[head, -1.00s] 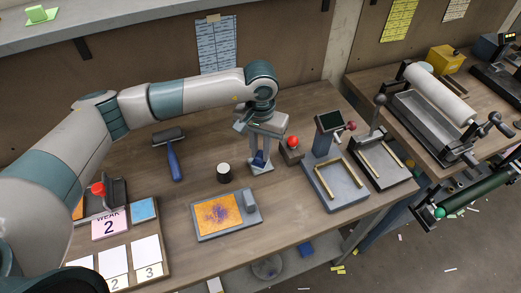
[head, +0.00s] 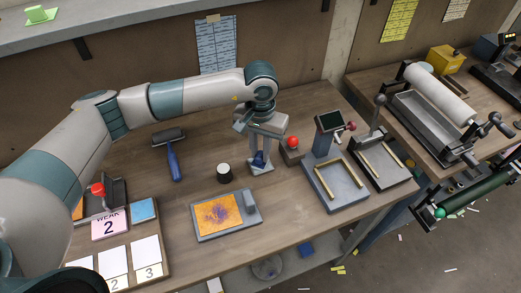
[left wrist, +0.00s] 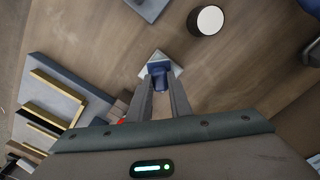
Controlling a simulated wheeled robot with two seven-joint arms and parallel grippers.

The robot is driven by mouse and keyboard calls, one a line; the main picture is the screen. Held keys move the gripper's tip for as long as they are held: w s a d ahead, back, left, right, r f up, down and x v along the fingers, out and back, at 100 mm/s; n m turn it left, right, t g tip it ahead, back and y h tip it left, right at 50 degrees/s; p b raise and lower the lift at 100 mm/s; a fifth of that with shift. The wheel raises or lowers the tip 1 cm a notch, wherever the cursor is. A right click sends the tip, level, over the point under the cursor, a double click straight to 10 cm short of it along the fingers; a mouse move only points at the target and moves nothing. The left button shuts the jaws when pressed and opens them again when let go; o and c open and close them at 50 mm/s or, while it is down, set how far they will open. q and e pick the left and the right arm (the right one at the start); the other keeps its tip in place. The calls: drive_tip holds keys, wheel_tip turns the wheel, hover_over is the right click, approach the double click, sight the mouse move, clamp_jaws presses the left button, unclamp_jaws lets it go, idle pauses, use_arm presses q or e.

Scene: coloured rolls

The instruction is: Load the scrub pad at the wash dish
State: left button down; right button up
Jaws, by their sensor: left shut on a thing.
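My left gripper (head: 260,162) points down over the middle of the bench and is shut on a blue-handled piece, which I take as the scrub pad (head: 258,158). In the left wrist view the blue handle (left wrist: 159,68) sits between the fingertips, above a pale square base. Whether that base touches the bench is unclear. A small dark round pot with a white top (head: 224,172), probably the wash dish, stands just left of the gripper. It also shows at the top of the left wrist view (left wrist: 207,19). My right gripper is not in view.
A grey slab with a purple-smeared orange plate (head: 219,213) lies in front. A blue-handled roller (head: 174,160) lies behind left. A red-knobbed block (head: 291,150) stands close right of the gripper, beside a grey stand with brass bars (head: 340,190). Cards (head: 145,248) lie front left.

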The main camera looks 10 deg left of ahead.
sight(260, 154)
use_arm(q)
drive_tip(key=shift+w+r, duration=0.1)
drive_tip(key=shift+r, duration=3.35)
drive_tip(key=s+a+r+n, duration=0.2)
drive_tip(key=s+a+r, duration=0.1)
drive_tip(key=s+a, duration=0.6)
drive_tip(key=shift+s, duration=1.1)
